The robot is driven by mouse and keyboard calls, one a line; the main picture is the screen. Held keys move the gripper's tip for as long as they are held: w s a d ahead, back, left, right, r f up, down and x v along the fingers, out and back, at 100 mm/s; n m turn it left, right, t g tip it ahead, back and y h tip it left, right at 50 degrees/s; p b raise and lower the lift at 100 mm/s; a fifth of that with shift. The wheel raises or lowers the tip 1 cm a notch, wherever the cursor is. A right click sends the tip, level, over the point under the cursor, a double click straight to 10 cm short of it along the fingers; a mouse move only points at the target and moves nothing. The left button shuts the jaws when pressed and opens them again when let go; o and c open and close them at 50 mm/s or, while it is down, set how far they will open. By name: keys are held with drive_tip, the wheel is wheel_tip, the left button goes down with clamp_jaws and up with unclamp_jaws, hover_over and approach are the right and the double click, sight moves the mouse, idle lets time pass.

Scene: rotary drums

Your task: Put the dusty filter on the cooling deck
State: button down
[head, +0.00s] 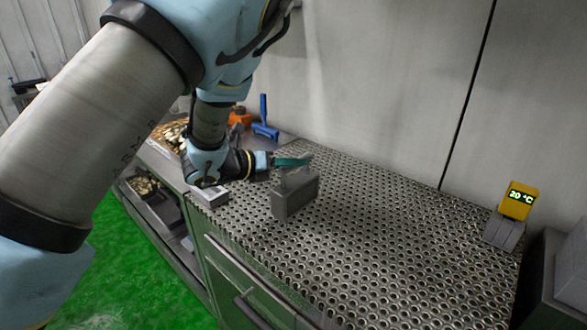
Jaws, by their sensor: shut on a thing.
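The dusty filter (296,196) is a grey box-shaped block. It shows near the left part of the perforated metal cooling deck (375,240), upright or nearly so. My gripper (296,168) is at the filter's top edge and shut on it, with a teal part showing above. The fingertips are small and partly hidden in this view. I cannot tell whether the filter's underside touches the deck or hangs just above it.
A small grey box (211,196) sits at the deck's left edge. Blue tool-like items (264,130) and an orange object (240,117) lie behind my arm. A yellow 20 °C display (518,201) stands at the right. The deck's middle and right are clear.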

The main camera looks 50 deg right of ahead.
drive_tip(key=shift+f, duration=1)
drive_tip(key=shift+f, duration=0.2)
drive_tip(key=c, duration=0.7)
unclamp_jaws()
drive_tip(key=shift+r, duration=0.1)
drive_tip(key=shift+r, duration=0.1)
